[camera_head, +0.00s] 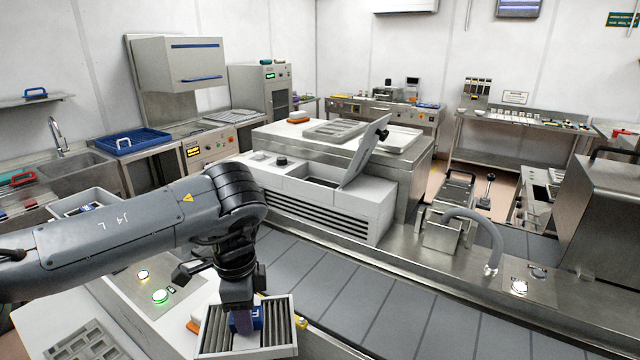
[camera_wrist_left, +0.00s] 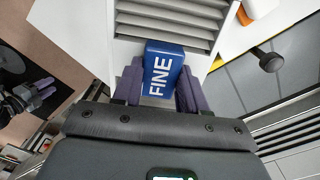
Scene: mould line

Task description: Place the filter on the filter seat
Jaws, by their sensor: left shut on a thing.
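The filter is a blue block marked FINE (camera_wrist_left: 162,72), seen between the two purple-grey fingers of my left gripper (camera_wrist_left: 158,88). In the head view the filter (camera_head: 257,316) shows partly behind the gripper (camera_head: 241,312), at a white box with dark slats (camera_head: 277,327). My left gripper is shut on the filter. I cannot tell how far down among the slats the filter sits. A grey machine with a raised lid (camera_head: 365,152) and an open recess (camera_head: 318,181) stands beyond; I cannot tell whether this is the filter seat. My right gripper (camera_wrist_left: 42,90) seems to show small at the wrist view's left.
A segmented grey conveyor (camera_head: 345,295) runs between the slatted box and the machine. A panel with a lit green button (camera_head: 160,296) lies left of the gripper. A curved grey hose (camera_head: 478,225) stands at the right. A moulded tray (camera_head: 90,342) lies front left.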

